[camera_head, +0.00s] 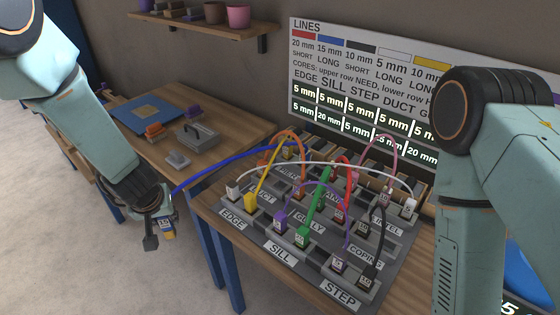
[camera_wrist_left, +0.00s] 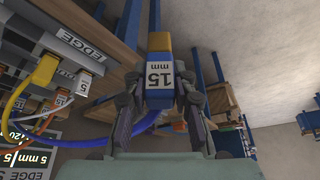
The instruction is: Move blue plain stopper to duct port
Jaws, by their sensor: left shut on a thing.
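My left gripper (camera_head: 160,226) hangs off the left front edge of the bench, above the floor. It is shut on a blue stopper (camera_head: 167,225) with an orange-yellow end. In the left wrist view the blue stopper (camera_wrist_left: 158,84) shows a white "15 mm" label between the two fingers. A blue cable (camera_head: 215,172) runs from the gripper to the back left of the grey port panel (camera_head: 330,290). Labels EDGE, SILL and STEP read clearly along the panel's front. My right gripper is out of view.
Several coloured cables arch over the panel: white, yellow, orange, green, red, purple, pink and black. A side bench (camera_head: 235,125) holds a blue tray (camera_head: 148,114), orange and purple blocks and a grey box (camera_head: 198,135). A lettered board (camera_head: 350,75) stands behind. Floor at left is clear.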

